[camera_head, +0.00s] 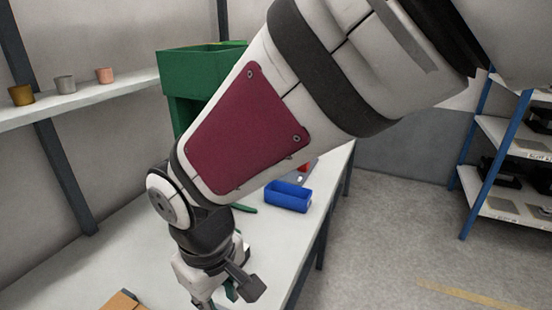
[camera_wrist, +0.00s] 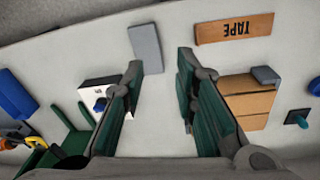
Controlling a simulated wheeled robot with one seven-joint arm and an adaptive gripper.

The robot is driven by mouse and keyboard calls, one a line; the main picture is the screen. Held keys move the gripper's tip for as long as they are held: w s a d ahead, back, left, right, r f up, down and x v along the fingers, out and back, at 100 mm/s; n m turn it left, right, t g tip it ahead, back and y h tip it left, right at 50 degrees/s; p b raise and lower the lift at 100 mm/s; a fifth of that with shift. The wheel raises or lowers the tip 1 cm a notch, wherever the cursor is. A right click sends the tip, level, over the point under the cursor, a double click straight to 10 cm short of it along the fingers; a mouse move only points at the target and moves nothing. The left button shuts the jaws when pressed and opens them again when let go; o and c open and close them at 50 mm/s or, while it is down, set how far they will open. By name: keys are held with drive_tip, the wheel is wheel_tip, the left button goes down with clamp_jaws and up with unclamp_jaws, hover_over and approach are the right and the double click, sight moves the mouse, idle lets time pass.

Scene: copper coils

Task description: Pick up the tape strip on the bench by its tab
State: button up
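My gripper (camera_wrist: 162,66) is open over the pale bench (camera_wrist: 165,120), with nothing between its fingers. In the wrist view a brown plate marked TAPE (camera_wrist: 234,28), upside down, lies beyond the right finger. Right of that finger lies a tan banded piece (camera_wrist: 247,103) with a small grey block (camera_wrist: 265,75) at its upper edge. I cannot tell for sure which part is the tape strip or its tab. In the head view my gripper (camera_head: 228,290) is low over the bench; a tan piece (camera_head: 122,300) is cut off at the bottom edge.
A grey block (camera_wrist: 146,48) lies by the left fingertip. A white box with a blue knob (camera_wrist: 98,90), a green holder (camera_wrist: 75,125) and a blue bin (camera_wrist: 15,97) are leftward. A teal piece (camera_wrist: 298,118) lies right. A green bin (camera_head: 190,65) stands at the back.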

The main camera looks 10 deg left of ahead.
drive_tip(key=s+a+f, duration=0.1)
drive_tip(key=a+f, duration=0.1)
drive_tip(key=f, duration=0.2)
drive_tip(key=s+a+f+n, duration=0.1)
drive_tip(key=s+a+f, duration=0.1)
drive_tip(key=f, duration=0.3)
drive_tip(key=s+a+f+n+g+b, duration=0.1)
drive_tip(key=s+a+f, duration=0.1)
drive_tip(key=f, duration=0.2)
drive_tip(key=shift+f, duration=0.3)
drive_tip(key=shift+w+f, duration=0.2)
drive_tip(key=shift+f, duration=1.45)
drive_tip(key=shift+w+f, duration=0.15)
drive_tip(key=shift+f, duration=1.45)
clamp_jaws()
